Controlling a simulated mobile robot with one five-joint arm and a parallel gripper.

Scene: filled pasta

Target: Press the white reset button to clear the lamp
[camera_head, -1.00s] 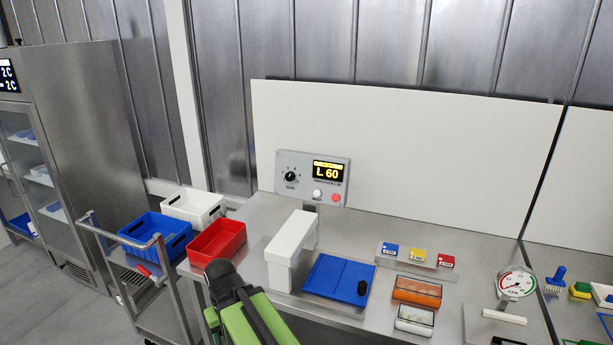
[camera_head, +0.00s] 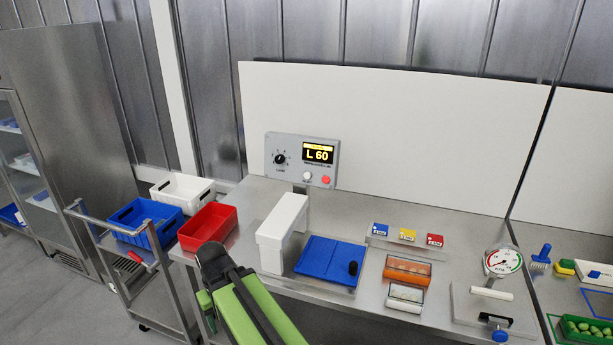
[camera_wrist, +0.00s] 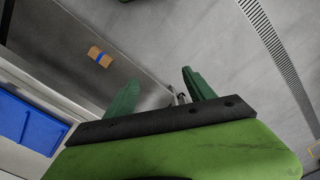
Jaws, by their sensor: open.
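The white reset button (camera_head: 307,176) is on the lower front of a grey control box (camera_head: 302,160) against the white back panel. A red button (camera_head: 326,180) sits to its right and a black dial (camera_head: 280,158) to its left. The box's yellow display (camera_head: 318,153) is lit and reads "L 60". My arm rises from the bottom of the head view, in front of the bench and well short of the box. In the wrist view my gripper (camera_wrist: 157,92) is open and empty, its two green fingers apart above the floor.
Red (camera_head: 208,228), blue (camera_head: 146,220) and white (camera_head: 182,190) bins are at the left, by a trolley (camera_head: 130,262). A gauge (camera_head: 503,262) is at the right.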

